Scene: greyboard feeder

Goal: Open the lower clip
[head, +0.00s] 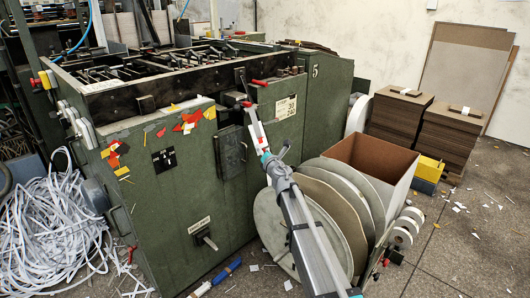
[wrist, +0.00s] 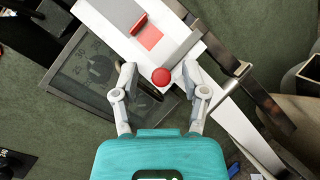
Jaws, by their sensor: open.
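In the wrist view, a red ball knob (wrist: 162,77) sits on a grey metal lever (wrist: 184,52) that lies slantwise across a white channel (wrist: 112,15). I take this lever to be the clip, but cannot tell whether it is the lower one. My gripper (wrist: 160,78) is open, its two fingers on either side of the knob. I see no clear contact. In the head view, my gripper's teal body (head: 265,157) is at the machine's front, at the lower end of the white channel (head: 255,128). The fingertips are too small to make out there.
The green machine (head: 172,215) stands close behind my gripper. Large round discs (head: 272,225) and an open brown box (head: 372,158) stand close to the right of my arm. A metal bar (wrist: 268,105) lies right of the fingers. White strips (head: 45,230) heap at left.

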